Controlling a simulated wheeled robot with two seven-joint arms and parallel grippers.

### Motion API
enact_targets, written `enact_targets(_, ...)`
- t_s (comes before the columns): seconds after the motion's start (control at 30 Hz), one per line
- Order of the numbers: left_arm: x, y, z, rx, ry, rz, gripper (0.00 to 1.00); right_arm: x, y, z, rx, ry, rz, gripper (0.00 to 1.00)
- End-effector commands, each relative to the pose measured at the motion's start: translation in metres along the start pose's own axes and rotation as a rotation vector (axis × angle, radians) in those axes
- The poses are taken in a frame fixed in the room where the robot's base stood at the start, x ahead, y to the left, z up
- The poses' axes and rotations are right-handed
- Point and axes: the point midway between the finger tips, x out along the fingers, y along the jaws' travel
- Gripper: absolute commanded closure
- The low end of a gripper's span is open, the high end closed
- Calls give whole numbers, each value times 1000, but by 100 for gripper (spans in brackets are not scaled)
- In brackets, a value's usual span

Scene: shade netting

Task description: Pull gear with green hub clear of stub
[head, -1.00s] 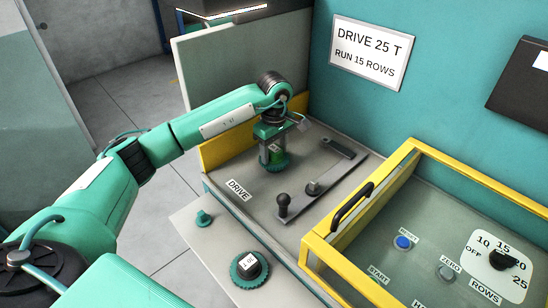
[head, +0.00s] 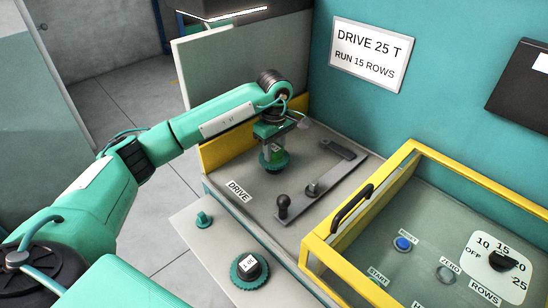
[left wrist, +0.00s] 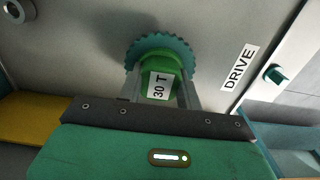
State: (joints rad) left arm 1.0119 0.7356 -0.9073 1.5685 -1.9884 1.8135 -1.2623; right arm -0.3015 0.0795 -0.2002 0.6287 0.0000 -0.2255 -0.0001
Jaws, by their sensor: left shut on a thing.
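My left gripper (head: 272,146) is shut on the green hub (left wrist: 163,68) of a teal toothed gear (left wrist: 150,47). The hub bears a "30 T" label. In the head view the gear (head: 274,166) sits below the fingers, over the grey panel behind the DRIVE label. The stub under it is hidden by the gear and gripper. I cannot tell whether the gear is still around the stub. My right gripper is not in view.
A second gear with a dark hub (head: 250,267) lies on the front shelf, beside a small teal knob (head: 203,219). A lever with a black ball (head: 283,200) and a grey post (head: 313,188) is right of the gear. A yellow-framed cover (head: 318,246) stands at right; a yellow guard (head: 222,150) is behind.

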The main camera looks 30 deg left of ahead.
Motion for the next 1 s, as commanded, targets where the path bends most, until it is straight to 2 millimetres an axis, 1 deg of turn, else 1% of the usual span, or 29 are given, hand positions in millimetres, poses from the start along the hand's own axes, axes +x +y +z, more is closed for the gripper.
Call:
enact_targets(0.03,-3,0,0,0,0,2,100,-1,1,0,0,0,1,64)
enact_targets(0.57,-11,0,0,0,1,2,100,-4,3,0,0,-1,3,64)
enact_targets(1.0,-32,0,0,-1,1,1,100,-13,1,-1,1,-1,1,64)
